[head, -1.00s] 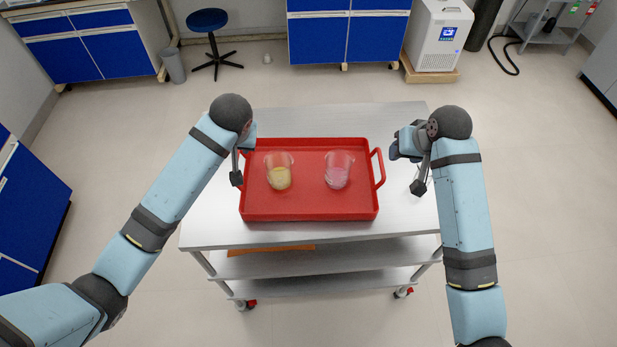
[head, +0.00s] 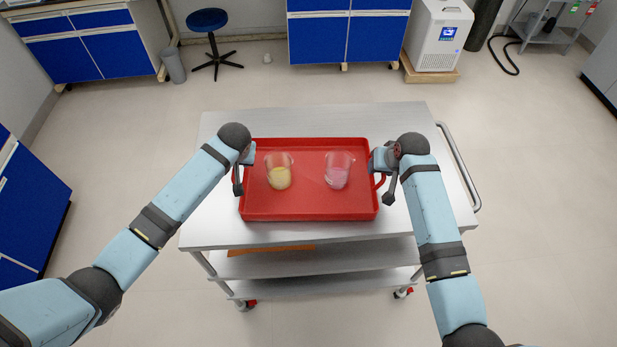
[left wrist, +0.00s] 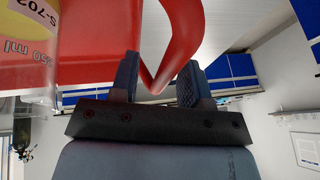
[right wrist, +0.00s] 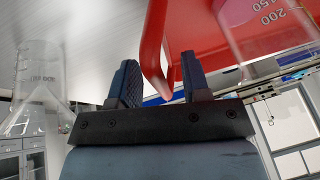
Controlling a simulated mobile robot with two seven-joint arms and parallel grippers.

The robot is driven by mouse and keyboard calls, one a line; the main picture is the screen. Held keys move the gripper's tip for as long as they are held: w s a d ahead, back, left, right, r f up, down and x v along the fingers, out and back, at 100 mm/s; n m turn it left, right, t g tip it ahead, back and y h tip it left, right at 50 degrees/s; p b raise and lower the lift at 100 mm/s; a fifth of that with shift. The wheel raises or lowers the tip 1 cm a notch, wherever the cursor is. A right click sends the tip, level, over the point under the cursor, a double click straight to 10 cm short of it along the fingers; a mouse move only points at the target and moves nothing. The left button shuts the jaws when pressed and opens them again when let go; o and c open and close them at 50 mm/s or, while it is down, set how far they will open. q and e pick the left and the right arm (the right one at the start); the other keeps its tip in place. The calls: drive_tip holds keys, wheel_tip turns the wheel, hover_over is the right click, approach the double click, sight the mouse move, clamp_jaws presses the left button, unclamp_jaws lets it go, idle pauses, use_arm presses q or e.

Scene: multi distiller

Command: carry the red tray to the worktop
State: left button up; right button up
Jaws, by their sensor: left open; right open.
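The red tray (head: 310,211) lies on a metal cart (head: 222,228). A beaker with yellow contents (head: 280,178) and a beaker with pink contents (head: 337,177) stand in it. My left gripper (head: 248,160) is at the tray's left handle. In the left wrist view the open fingers (left wrist: 158,72) stand either side of the handle, with a gap. My right gripper (head: 378,164) is at the right handle. In the right wrist view its open fingers (right wrist: 160,70) also straddle the handle. Which surface is the worktop I cannot tell.
A clear flask (right wrist: 38,88) shows at the left of the right wrist view. Blue cabinets (head: 347,35), a stool (head: 207,20) and a white machine (head: 438,35) stand at the back. The floor around the cart is open.

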use_arm(q)
clamp_jaws()
use_arm(e)
clamp_jaws()
use_arm(q)
drive_tip(key=shift+r, duration=0.1)
use_arm(e)
drive_tip(key=shift+r, duration=0.1)
